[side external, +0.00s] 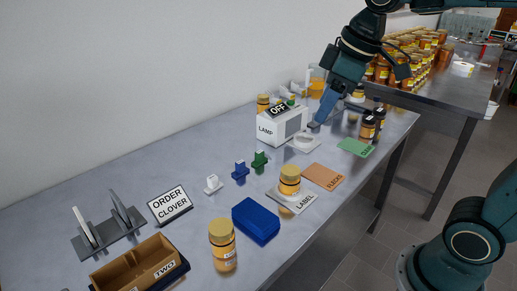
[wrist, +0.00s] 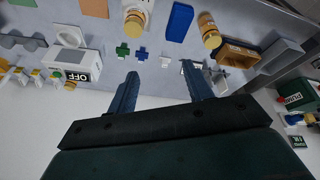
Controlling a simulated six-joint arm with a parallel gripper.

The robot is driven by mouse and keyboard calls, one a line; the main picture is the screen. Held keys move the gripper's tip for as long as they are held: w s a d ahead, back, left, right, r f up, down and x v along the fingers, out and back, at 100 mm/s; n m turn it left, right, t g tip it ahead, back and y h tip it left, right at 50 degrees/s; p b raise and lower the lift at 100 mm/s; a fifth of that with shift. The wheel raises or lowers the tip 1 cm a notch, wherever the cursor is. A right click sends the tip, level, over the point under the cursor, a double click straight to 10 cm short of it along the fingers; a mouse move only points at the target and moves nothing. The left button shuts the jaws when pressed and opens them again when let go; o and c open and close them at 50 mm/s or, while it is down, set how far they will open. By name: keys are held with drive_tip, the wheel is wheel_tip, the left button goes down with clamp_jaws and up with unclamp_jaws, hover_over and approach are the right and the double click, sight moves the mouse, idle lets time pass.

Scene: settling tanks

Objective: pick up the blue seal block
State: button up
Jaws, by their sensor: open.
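The blue seal block (side external: 240,172) is a small block with a narrow raised grip, standing upright on the grey table between a green block (side external: 260,161) and a white block (side external: 213,185). It also shows in the wrist view (wrist: 141,54), beyond my fingertips and between them. My gripper (side external: 316,124) is open and empty, above the far part of the table near the lamp box, well apart from the blue block. In the wrist view both fingers of my gripper (wrist: 162,71) are spread. One finger hides the other in the side view.
The lamp box (side external: 270,129) stands between my gripper and the wall. An order sign (side external: 170,203) stands left of the white block.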

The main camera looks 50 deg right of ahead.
drive_tip(key=w+n+g, duration=0.1)
drive_tip(key=w+n, duration=0.2)
drive_tip(key=w, duration=0.5)
drive_tip(key=n+g+y, duration=0.1)
drive_tip(key=n+g, duration=0.2)
drive_tip(key=n, duration=0.7)
hover_over(240, 162)
drive_tip(key=d, duration=0.2)
wheel_tip(240, 162, down, 18)
drive_tip(key=r, duration=0.1)
drive_tip(key=shift+w+d+f, duration=0.1)
drive_tip(key=shift+d+f, duration=0.05)
drive_tip(key=shift+f, duration=0.1)
drive_tip(key=shift+f, duration=0.1)
drive_tip(key=shift+m, duration=0.3)
drive_tip(key=shift+a+f, duration=0.2)
drive_tip(key=shift+f, duration=1.2)
drive_tip(key=shift+a+f, duration=0.25)
drive_tip(key=shift+f, duration=1.1)
drive_tip(key=shift+a+f, duration=0.2)
drive_tip(key=shift+f, duration=1.2)
drive_tip(key=shift+a+f, duration=0.25)
drive_tip(key=shift+f, duration=1.05)
drive_tip(key=shift+a+f, duration=0.2)
drive_tip(key=shift+f, duration=1.05)
